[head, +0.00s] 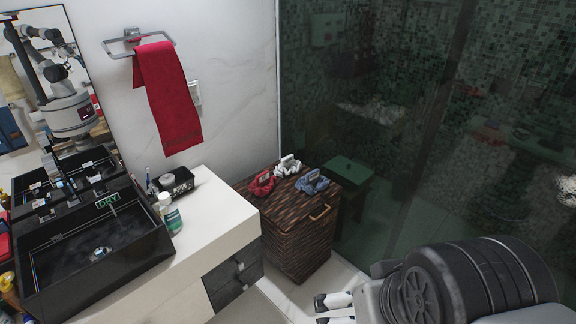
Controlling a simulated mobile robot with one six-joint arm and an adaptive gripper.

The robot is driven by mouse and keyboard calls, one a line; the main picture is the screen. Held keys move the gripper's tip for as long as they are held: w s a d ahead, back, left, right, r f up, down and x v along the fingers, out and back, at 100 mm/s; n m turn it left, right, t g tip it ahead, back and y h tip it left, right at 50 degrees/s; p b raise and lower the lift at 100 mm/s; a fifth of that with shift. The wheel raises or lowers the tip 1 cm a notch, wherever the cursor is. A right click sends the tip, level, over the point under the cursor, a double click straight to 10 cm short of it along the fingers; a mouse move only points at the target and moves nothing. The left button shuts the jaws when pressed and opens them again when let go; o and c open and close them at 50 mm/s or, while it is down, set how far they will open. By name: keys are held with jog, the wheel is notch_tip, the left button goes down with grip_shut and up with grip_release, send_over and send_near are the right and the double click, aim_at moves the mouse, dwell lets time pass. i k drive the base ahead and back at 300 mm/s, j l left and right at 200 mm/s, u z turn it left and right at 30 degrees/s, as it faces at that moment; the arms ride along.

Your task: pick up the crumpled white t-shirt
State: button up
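The crumpled white t-shirt (288,165) lies on the lid of a brown woven hamper (300,238), towards its back. A crumpled red cloth (262,184) lies to its left and front, and a crumpled blue-grey cloth (312,183) to its right and front. Each cloth has a small pale label-like patch. My gripper (322,311) shows only in part at the bottom edge, low and in front of the hamper, well apart from the shirt. Its dark tips are small and partly cut off, so I cannot tell its opening. I see nothing held in it.
A white counter (212,212) with a black sink (95,250) and bottles stands left of the hamper. A red towel (168,98) hangs above. A green stool (350,170) is behind the dark glass at right. Floor (290,290) shows in front of the hamper.

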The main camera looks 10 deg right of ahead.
aim_at(288, 164)
jog(key=i+l+u, duration=0.2)
jog(key=i+l, duration=0.3)
jog(key=i, duration=0.45)
jog(key=i+l+u, duration=0.15)
jog(key=i+l, duration=0.55)
jog(key=i, duration=0.15)
jog(key=i+l+u, duration=0.2)
jog(key=i+l, duration=0.55)
jog(key=i, duration=0.15)
